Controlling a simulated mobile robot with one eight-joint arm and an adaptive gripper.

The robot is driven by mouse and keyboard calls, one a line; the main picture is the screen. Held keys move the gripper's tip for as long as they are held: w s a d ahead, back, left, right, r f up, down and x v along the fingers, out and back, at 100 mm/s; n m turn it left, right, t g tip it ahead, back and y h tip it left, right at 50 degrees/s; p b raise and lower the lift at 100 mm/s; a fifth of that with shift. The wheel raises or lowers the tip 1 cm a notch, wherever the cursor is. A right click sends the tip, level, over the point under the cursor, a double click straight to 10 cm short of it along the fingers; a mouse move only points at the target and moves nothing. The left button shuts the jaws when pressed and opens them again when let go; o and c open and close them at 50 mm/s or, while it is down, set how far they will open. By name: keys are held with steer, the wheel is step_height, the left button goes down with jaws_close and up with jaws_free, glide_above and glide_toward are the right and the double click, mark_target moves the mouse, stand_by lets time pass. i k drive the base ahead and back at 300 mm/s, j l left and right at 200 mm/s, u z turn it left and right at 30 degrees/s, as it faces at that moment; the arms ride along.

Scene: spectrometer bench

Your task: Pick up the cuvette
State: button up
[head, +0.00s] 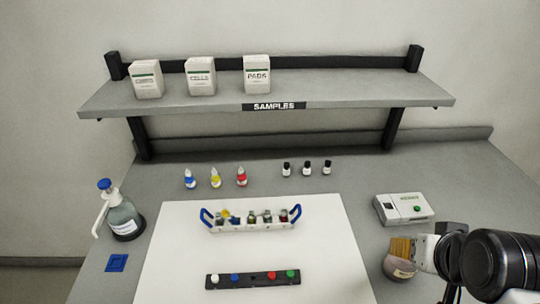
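A white rack with blue handles (252,226) stands on the white mat and holds several small vessels with dark, yellow and red contents. They may be cuvettes, but they are too small to tell apart surely. No single cuvette stands out elsewhere. My gripper (424,252) is at the lower right, at the end of my dark arm, well to the right of the rack. Its pale end is beside a small round pot with a tan, brush-like top (402,248). Whether they touch, and how the fingers stand, is unclear.
A black strip with coloured knobs (254,279) lies in front of the rack. Small dropper bottles (215,179) and black-capped vials (307,169) stand behind. A grey-white device (403,208) is at right, a pump bottle (122,218) at left. A shelf (350,94) overhangs the back.

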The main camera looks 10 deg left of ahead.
mark_target(251, 214)
steer(key=u, duration=1.2)
steer(key=z, duration=1.35)
steer(key=u, duration=1.35)
steer(key=l+z, duration=0.5)
steer(key=l, duration=0.45)
